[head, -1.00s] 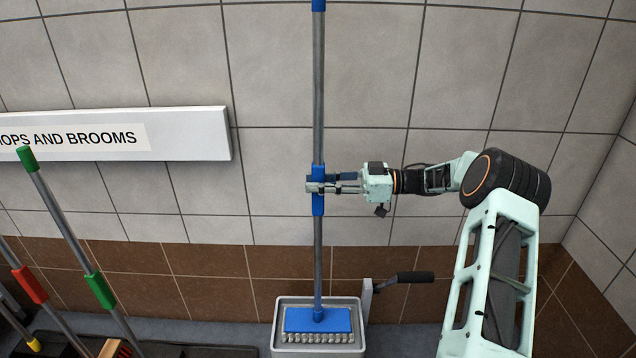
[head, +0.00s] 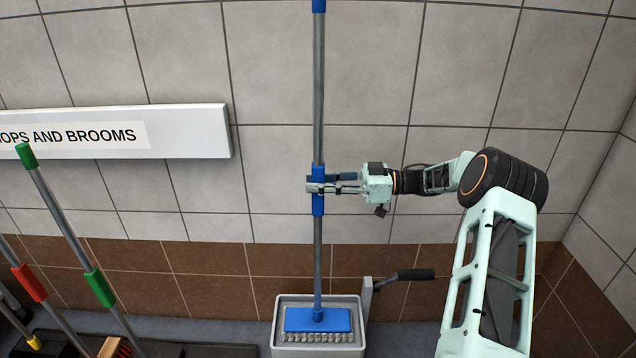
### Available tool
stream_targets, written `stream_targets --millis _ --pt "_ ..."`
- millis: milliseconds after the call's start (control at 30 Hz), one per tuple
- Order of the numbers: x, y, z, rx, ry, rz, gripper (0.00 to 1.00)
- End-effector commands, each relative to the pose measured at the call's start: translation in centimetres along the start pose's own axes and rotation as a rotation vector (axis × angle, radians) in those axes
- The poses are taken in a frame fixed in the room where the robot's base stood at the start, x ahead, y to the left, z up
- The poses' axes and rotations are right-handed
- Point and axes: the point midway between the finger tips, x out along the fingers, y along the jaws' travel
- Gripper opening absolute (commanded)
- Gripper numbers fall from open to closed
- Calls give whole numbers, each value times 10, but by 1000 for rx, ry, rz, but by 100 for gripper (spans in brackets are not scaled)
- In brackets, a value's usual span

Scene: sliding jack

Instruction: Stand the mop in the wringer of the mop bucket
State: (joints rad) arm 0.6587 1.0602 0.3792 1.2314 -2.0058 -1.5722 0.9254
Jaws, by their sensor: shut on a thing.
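The mop (head: 318,260) stands upright, with a grey pole, blue grips and a flat blue head (head: 318,319). My gripper (head: 318,187) is shut on the blue grip at the middle of the pole, reaching in from the right. The mop bucket (head: 277,325) is a grey box below, with its wringer (head: 318,337) showing a row of pale rollers at the front. The mop head is over or within the bucket's opening, just behind the visible rollers. I cannot tell how deep it sits or whether it touches the wringer. The bucket's lower part is out of frame.
A wringer lever with a black handle (head: 415,275) sticks out at the bucket's right. On the left, mops or brooms with green (head: 98,287) and red (head: 30,283) grips lean below a white sign board (head: 190,133). A tiled wall stands behind.

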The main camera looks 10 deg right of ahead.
Motion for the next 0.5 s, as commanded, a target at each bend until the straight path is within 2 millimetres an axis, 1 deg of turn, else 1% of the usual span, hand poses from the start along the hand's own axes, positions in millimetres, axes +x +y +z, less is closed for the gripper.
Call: stream_targets --millis 367,400,500 --pt "0 0 0 -2 3 0 0" --pt "0 0 0 -2 3 0 23" --pt "0 0 0 -2 2 0 34"
